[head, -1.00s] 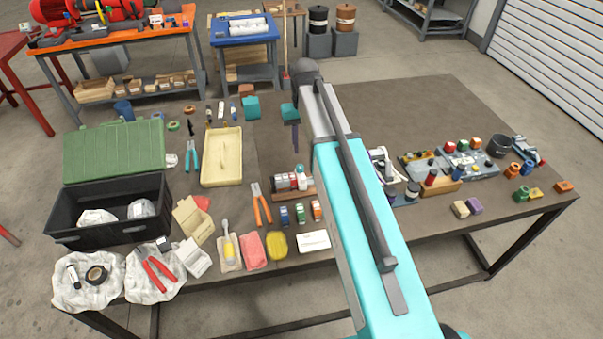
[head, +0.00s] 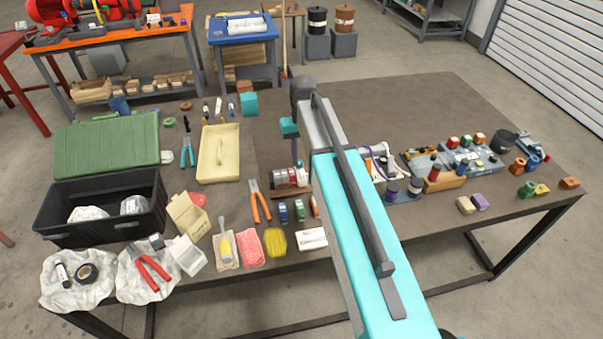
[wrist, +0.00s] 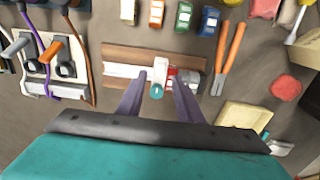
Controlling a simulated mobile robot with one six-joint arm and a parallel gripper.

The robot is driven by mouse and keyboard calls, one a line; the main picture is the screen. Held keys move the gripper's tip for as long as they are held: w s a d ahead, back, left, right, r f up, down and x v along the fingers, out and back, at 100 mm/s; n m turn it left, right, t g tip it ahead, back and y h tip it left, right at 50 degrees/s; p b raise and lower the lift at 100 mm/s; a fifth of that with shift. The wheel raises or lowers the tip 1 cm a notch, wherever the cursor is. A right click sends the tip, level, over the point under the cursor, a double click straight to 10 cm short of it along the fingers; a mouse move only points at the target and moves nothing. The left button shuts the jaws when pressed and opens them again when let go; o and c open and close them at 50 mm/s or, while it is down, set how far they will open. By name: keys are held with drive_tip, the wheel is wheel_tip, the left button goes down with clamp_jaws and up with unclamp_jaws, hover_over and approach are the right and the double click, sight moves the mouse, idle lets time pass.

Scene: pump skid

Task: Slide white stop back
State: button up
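The white stop (wrist: 163,67) is a small upright block on a pale rail (wrist: 122,71) fixed to a brown wooden board (wrist: 150,54). Red and grey blocks (wrist: 190,77) sit on the rail just right of it in the wrist view. A round teal end shows at the stop's near side. My gripper (wrist: 160,82) is open, its two purple fingers apart on either side of the stop; I cannot tell whether they touch it. In the head view, my gripper (head: 295,160) hangs over the board (head: 291,193), and my arm hides part of the rail.
Orange-handled pliers (head: 260,201) lie left of the board. A cream tray (head: 219,154) stands behind left. A device with levers and cables (wrist: 50,58) stands on the board's other side.

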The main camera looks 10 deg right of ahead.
sight(303, 172)
drive_tip(key=shift+f+b, duration=1.65)
drive_tip(key=shift+f, duration=1.35)
clamp_jaws()
